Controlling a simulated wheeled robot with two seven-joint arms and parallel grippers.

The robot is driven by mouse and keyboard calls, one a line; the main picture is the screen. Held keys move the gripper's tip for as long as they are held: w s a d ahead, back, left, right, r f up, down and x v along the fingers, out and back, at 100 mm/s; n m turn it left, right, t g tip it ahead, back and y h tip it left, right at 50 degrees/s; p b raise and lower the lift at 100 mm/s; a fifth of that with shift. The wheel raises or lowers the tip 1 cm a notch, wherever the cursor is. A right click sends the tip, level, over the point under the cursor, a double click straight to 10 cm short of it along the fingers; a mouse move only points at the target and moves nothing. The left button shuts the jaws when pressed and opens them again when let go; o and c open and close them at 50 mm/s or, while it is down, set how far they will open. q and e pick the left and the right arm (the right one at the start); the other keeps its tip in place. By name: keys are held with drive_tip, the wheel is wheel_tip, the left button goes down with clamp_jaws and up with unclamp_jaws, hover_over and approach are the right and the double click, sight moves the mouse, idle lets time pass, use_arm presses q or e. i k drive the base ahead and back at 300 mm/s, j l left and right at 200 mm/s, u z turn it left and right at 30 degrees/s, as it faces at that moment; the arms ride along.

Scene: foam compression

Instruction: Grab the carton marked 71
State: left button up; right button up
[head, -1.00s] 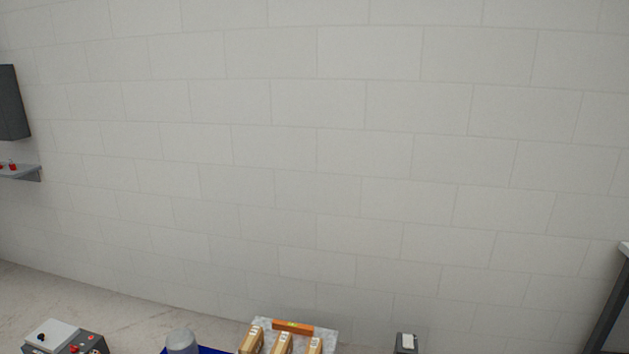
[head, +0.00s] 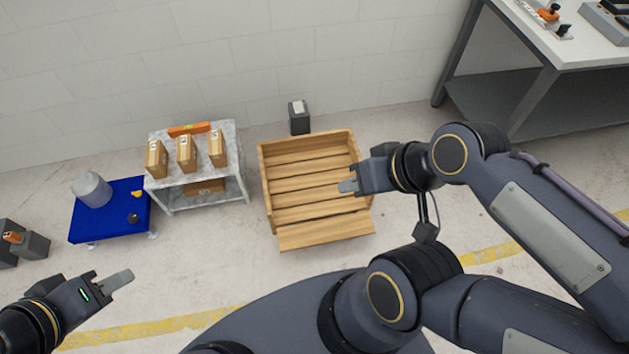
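Three brown cartons stand in a row on the grey marbled rack's (head: 212,172) top: a left one (head: 156,160), a middle one (head: 187,154) and a right one (head: 217,148). Another carton (head: 204,187) lies on its lower shelf. Their labels are too small to read, so I cannot tell which is marked 71. My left gripper (head: 119,281) is at the lower left, well in front of the rack and apart from it. My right gripper (head: 348,186) is over the right side of the wooden crate. Neither holds anything visible; their finger gaps are unclear.
A slatted wooden crate (head: 325,237) stands right of the rack. A blue platform (head: 127,224) with a grey cylinder (head: 91,190) stands left. An orange level (head: 189,129) lies behind the cartons. A workbench (head: 590,46) is at the upper right. Floor in front is clear.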

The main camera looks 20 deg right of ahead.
sight(156, 155)
drive_tip(key=i+j, duration=0.4)
drive_tip(key=j, duration=0.2)
drive_tip(key=i+j, duration=0.35)
drive_tip(key=j, duration=0.2)
drive_tip(key=i+j+u, duration=0.1)
drive_tip(key=i+j, duration=0.3)
drive_tip(key=j, duration=0.2)
drive_tip(key=i+j, duration=0.4)
drive_tip(key=j, duration=0.15)
drive_tip(key=i+j, duration=0.4)
drive_tip(key=j, duration=0.15)
